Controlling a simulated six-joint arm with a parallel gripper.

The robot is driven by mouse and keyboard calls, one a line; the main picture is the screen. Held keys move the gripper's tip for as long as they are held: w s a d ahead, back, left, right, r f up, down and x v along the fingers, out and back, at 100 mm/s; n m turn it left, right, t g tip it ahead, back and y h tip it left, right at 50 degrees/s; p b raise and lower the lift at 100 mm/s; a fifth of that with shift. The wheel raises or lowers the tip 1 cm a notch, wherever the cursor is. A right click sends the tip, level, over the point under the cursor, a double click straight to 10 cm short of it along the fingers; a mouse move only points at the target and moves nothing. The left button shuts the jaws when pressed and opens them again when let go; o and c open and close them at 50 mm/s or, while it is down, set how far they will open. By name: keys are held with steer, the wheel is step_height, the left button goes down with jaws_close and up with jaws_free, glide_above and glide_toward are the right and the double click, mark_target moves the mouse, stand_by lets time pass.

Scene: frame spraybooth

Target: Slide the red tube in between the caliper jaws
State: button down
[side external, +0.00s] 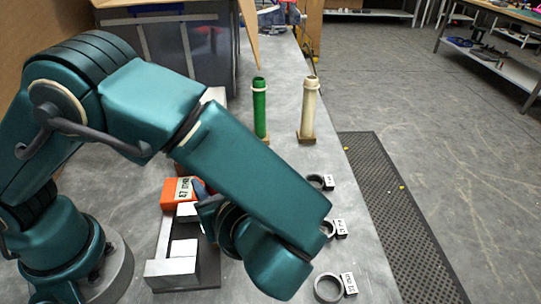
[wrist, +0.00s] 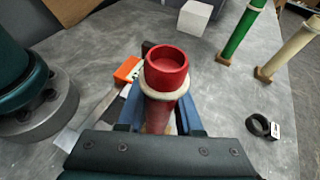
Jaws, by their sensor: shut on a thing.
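The red tube (wrist: 166,70) has an open top and a cream collar. It is in the middle of the wrist view, its lower part hidden by my gripper. My gripper (wrist: 160,116) is shut on it, with a blue finger on each side. In the side external view my arm hides the tube and most of the gripper. The caliper (side external: 172,268) lies on the bench there, a grey metal frame with an orange labelled block (side external: 180,190) at its far end. The orange block is left of the tube in the wrist view (wrist: 128,70). Whether the tube is between the jaws I cannot tell.
A green tube (side external: 259,110) and a cream tube (side external: 308,108) stand upright on wooden bases farther back. Several dark rings with labels, one at the front (side external: 328,288), lie along the bench's right edge. A large grey bin (side external: 185,45) stands behind.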

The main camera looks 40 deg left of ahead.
glide_above(182, 216)
steer(key=shift+a, duration=0.1)
stand_by(2.6)
steer(key=c, duration=0.5)
jaws_free()
steer(key=shift+f, duration=0.1)
step_height(182, 216, up, 8)
steer(key=d, duration=0.2)
steer(key=shift+s+d, duration=0.3)
steer(key=shift+s, duration=0.05)
